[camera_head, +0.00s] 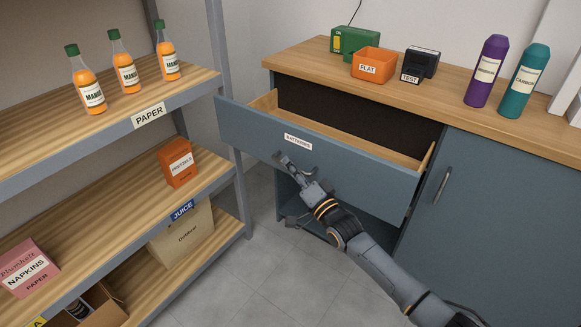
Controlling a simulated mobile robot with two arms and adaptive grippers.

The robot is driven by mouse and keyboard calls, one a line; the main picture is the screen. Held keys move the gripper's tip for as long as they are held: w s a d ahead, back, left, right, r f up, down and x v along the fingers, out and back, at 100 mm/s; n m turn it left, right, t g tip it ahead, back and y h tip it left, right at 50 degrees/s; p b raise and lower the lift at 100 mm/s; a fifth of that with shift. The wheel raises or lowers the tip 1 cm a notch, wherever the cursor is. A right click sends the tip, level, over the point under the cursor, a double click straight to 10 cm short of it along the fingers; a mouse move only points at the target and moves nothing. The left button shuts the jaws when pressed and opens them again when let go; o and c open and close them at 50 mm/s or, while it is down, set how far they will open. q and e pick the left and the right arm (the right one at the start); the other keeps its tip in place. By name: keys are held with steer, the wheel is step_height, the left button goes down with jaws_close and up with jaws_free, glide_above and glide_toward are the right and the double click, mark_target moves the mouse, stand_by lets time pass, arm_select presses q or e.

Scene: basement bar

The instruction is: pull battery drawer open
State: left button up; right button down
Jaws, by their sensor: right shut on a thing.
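The battery drawer (362,166) is a blue-grey drawer with a white "BATTERIES" label (298,142). It stands pulled out from the cabinet, and its wooden inner sides and dark interior show. My right gripper (286,163) is at the drawer front, just below the label, shut on the drawer's handle. The handle itself is mostly hidden by the fingers. I cannot see the drawer's full floor or any batteries in it. My left gripper is not in view.
A shelf unit (190,93) with bottles and boxes stands close on the left, near the drawer's left corner. The counter (455,103) holds a green charger (343,38), an orange "FLAT" bin (373,64), a black tester (423,65) and two bottles. Grey floor (262,265) is clear below.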

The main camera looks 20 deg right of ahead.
steer(key=c, duration=1.7)
jaws_free()
steer(key=shift+d, duration=0.1)
steer(key=v, duration=1.2)
steer(key=shift+f, duration=0.2)
